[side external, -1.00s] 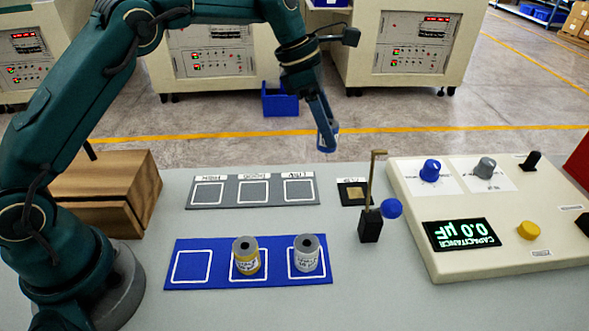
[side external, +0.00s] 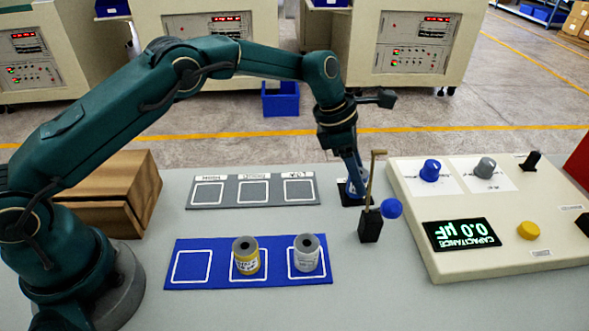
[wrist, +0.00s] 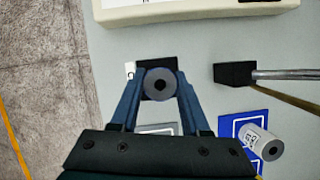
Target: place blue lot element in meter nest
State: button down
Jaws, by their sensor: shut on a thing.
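My gripper (side external: 356,186) is shut on the blue lot element, whose grey top with a dark centre hole (wrist: 159,84) shows between the fingers in the wrist view. In the side view, the fingers mostly hide the element. The black meter nest (side external: 344,196) lies just under or behind the fingertips; it also shows as a dark patch beyond the element in the wrist view (wrist: 146,64). The element appears upright. I cannot tell whether it touches the nest.
The cream meter (side external: 450,270) reads 0.0 µF. A blue mat (side external: 213,284) holds a yellow and a white spool; its left square is empty. A grey three-square mat (side external: 230,204) is empty.

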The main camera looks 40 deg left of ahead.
jog(key=shift+f, duration=0.15)
jog(key=shift+c, duration=1.9)
grip_release()
jog(key=s+a+r+m+t, duration=0.1)
jog(key=s+a+r+m, duration=0.25)
jog(key=r, duration=0.45)
jog(key=s+a+r+m, duration=0.2)
jog(key=s+a+r, duration=0.15)
jog(key=r, duration=0.45)
jog(key=s+a+f+m+t+y, duration=0.1)
jog(key=s+a+m, duration=0.2)
jog(key=s+m, duration=0.6)
jog(key=s+a+f+m+t+y, duration=0.1)
jog(key=s+a+m+y, duration=0.1)
jog(key=s+m, duration=0.8)
jog(key=shift+s+a+f+y, duration=0.25)
jog(key=shift+s+a, duration=0.2)
jog(key=shift+s, duration=0.5)
